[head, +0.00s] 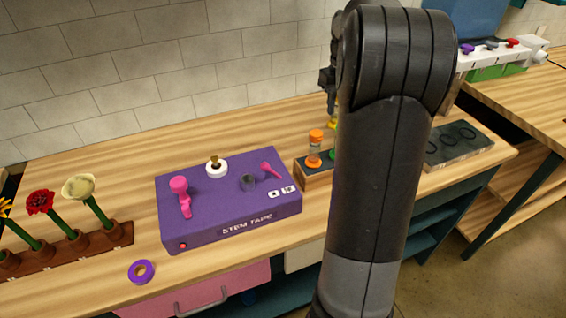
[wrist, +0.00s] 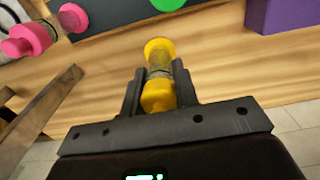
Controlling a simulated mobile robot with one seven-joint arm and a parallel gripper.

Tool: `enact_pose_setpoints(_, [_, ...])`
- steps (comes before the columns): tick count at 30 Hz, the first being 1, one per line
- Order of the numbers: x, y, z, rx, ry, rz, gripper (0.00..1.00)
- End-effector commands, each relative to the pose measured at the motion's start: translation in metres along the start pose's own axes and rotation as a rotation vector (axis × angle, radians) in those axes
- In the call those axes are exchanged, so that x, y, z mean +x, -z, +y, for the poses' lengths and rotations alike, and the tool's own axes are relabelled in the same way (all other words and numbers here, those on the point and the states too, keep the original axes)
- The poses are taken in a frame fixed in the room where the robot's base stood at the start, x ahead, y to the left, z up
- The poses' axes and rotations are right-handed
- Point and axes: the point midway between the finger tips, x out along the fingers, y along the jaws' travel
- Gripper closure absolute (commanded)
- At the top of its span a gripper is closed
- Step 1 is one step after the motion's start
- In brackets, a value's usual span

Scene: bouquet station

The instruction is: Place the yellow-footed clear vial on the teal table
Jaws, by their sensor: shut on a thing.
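My gripper (wrist: 158,90) is shut on the yellow-footed clear vial (wrist: 158,62), with a finger on each side of it. The vial has yellow ends and a see-through middle. In the head view my arm hides most of the gripper (head: 329,82), and only a bit of yellow (head: 333,124) shows below it. The vial is above the wooden top of the teal-framed table (head: 120,120), apart from it in the wrist view as far as I can tell.
A wooden rack (head: 318,178) holds an orange vial (head: 315,150). A purple stem tape box (head: 235,215), a flower rack (head: 75,246), a purple ring (head: 141,271) and a dark slab (head: 460,145) stand around. The tabletop behind the box is clear.

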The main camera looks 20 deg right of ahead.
Motion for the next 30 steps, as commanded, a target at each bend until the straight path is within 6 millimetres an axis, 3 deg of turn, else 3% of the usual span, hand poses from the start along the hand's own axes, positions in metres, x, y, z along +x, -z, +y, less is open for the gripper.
enact_pose_setpoints(18, [0.065,0.081,-0.076,-0.003,0.0,0.001,1.0])
enact_pose_setpoints(25, [0.075,0.088,-0.082,-0.001,-0.001,0.001,1.0])
enact_pose_setpoints(30, [0.099,0.087,-0.082,-0.001,0.0,-0.001,1.0])
